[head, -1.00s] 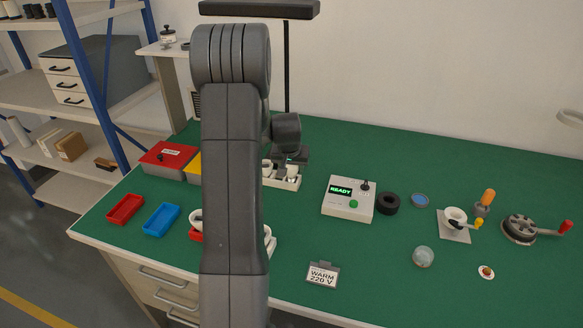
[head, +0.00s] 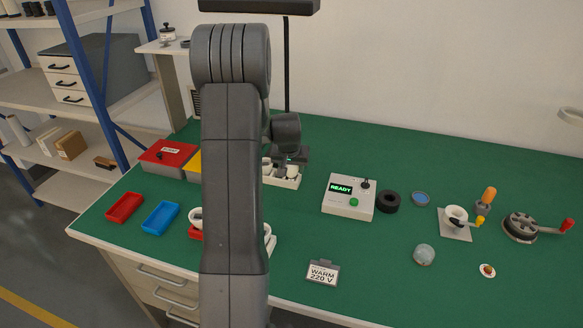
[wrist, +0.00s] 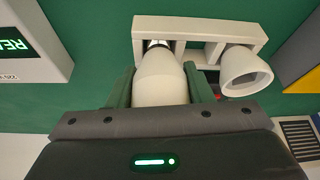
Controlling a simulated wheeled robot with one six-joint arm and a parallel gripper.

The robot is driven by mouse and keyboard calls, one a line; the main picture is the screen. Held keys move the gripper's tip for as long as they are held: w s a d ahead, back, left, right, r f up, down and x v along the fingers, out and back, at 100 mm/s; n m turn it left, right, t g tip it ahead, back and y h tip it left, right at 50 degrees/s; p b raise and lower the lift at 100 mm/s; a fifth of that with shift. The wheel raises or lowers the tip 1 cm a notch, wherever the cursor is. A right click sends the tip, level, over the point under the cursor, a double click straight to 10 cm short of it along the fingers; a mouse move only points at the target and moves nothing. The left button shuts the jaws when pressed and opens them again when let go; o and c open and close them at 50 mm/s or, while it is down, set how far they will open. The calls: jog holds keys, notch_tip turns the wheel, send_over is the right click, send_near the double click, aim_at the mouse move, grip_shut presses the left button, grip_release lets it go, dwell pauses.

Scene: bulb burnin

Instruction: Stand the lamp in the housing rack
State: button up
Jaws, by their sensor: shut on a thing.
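My gripper (wrist: 160,88) is shut on a pale lamp (wrist: 161,76), with one green finger on each side of its rounded body. The lamp's metallic neck points at the white housing rack (wrist: 200,28) and overlaps a left opening of it in the wrist view. I cannot tell whether it is seated. A white cup-shaped housing (wrist: 246,70) is at the rack's right part. In the head view my gripper (head: 287,166) is over the rack (head: 286,183), which is partly hidden by my arm. The held lamp is hard to make out there.
A tester box (head: 347,205) reading READY stands right of the rack, with a black ring (head: 388,201) beside it. Red (head: 168,153) and yellow (head: 194,165) boxes are on the left. Red (head: 124,207) and blue (head: 160,217) trays lie in front. Green bench is clear between tester and front sign (head: 322,272).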

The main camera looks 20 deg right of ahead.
jog(key=shift+f+b, duration=0.35)
jog(key=shift+f, duration=0.05)
dwell(0.4)
jog(key=o, duration=1)
jog(key=v, duration=1.4)
jog(key=shift+s+f, duration=0.1)
jog(key=shift+f, duration=0.1)
jog(key=x, duration=1.3)
jog(key=shift+w+d+f, duration=0.1)
jog(key=shift+w, duration=0.15)
